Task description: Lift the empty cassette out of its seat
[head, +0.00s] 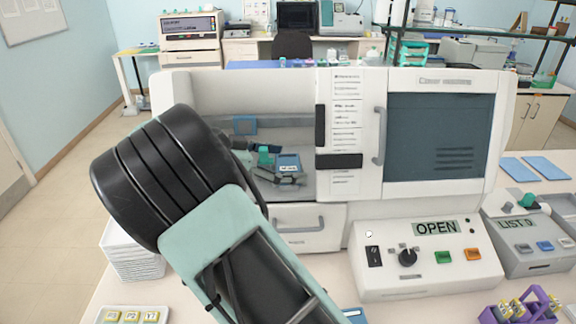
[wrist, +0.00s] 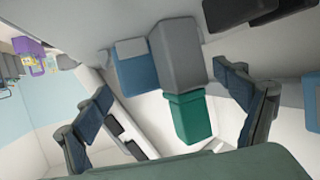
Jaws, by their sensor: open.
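A grey block with a green tab, which looks like the cassette (wrist: 178,55), sits inside the staining machine in the wrist view. Its green end (wrist: 192,117) lies between the fingers of my gripper (wrist: 163,84), with a visible gap on both sides. In the head view the green part (head: 264,154) shows small inside the machine's open bay. My gripper (head: 276,178) is there too, open and empty, partly hidden by my arm. The seat under the cassette is hidden, and I cannot see whether the cassette is empty.
A blue-and-grey labelled piece (head: 288,162) is close beside the cassette. The white machine (head: 350,95) walls the bay in. A control box (head: 430,262) reading OPEN stands in front. White trays (head: 135,252) are stacked at left, and a purple rack (head: 520,308) is at right.

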